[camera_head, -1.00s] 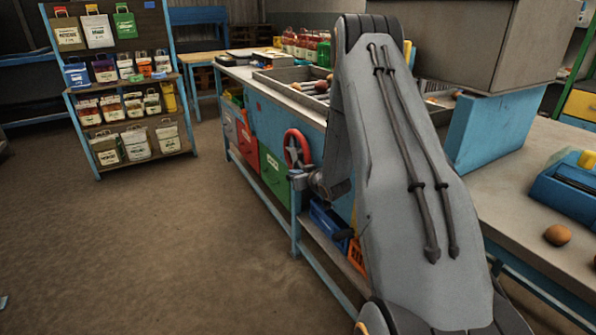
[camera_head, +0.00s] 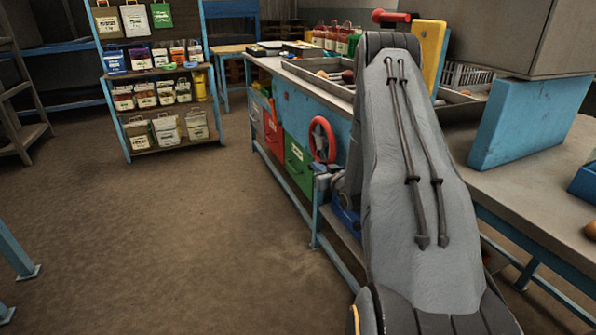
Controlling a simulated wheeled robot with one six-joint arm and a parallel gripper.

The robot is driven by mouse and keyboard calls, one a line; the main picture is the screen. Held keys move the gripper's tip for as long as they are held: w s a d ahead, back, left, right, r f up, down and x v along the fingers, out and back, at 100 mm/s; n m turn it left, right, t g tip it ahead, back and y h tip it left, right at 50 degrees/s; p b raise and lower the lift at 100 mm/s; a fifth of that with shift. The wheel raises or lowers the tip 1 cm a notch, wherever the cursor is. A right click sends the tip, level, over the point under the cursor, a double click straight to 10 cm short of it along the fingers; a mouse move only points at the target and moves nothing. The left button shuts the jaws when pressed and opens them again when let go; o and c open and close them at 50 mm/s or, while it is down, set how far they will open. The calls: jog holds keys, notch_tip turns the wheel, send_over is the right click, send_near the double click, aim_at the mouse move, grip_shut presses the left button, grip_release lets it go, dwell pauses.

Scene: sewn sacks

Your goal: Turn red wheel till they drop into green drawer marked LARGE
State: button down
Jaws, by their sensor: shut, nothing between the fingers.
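The red wheel (camera_head: 322,140) is mounted on the blue front of the workbench, just left of my arm. The green drawer (camera_head: 297,163) is in the bench front, left of and below the wheel. It looks shut. It has a pale label too small to read. My grey arm stands large at the right of the middle. Part of its far end shows right of and below the wheel, apparently clear of the rim. My gripper's fingers cannot be made out behind the arm.
A red drawer (camera_head: 272,130) is left of the green one. Trays (camera_head: 330,72) and sacks (camera_head: 335,37) stand on the bench top. A rack of labelled bags (camera_head: 160,90) stands at the back left. A blue panel (camera_head: 535,120) stands on the right-hand bench. The floor left of the bench is clear.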

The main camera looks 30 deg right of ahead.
jog(key=shift+w+d+f+b, duration=0.1)
jog(key=shift+w+f+b, duration=0.2)
jog(key=shift+f, duration=0.3)
jog(key=shift+w+d+f+b, duration=0.1)
jog(key=shift+w+f+b, duration=0.15)
jog(key=shift+f, duration=0.3)
jog(key=v, duration=0.8)
jog(key=shift+f, duration=0.1)
